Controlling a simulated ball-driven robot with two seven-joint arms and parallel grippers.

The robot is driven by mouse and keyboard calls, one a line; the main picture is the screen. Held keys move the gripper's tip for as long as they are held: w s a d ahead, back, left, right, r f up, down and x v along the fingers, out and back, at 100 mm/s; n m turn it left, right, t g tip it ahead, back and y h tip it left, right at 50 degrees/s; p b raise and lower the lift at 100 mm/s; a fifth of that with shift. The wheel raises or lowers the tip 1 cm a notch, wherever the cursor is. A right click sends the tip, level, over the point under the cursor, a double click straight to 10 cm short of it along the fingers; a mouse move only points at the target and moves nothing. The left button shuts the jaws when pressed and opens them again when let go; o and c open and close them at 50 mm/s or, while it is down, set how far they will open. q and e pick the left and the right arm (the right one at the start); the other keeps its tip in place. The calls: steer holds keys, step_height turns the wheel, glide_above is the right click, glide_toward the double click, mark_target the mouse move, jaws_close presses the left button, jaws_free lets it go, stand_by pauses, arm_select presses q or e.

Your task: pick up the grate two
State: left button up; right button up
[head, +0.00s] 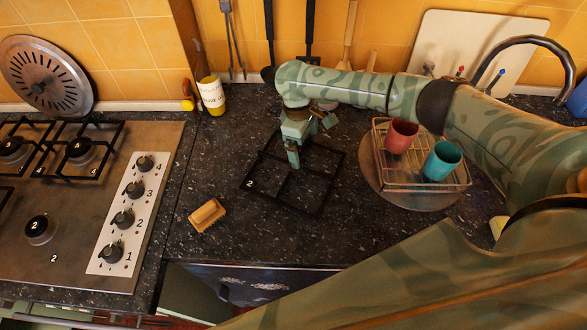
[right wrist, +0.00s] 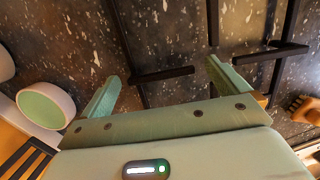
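Grate two (head: 322,203), a black square metal grate with a small "2" on its left corner, lies on the dark speckled countertop. In the right wrist view its black bars (right wrist: 165,75) cross the upper part. My right gripper (head: 294,163) points down over the middle of the grate, partly hiding it. In the right wrist view my right gripper (right wrist: 160,76) is open, its two fingers wide apart, with a grate bar ending between them. I cannot tell whether the fingers touch the grate. My left gripper is not in view.
A stove (head: 85,260) with grates and numbered knobs is at left. A wooden brush (head: 207,215) lies left of the grate. A mug (head: 212,96) stands behind. A wire rack (head: 400,178) with red (head: 400,137) and teal (head: 441,163) cups is at right.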

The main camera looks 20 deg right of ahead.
steer(key=c, duration=1.2)
steer(key=shift+r, duration=0.15)
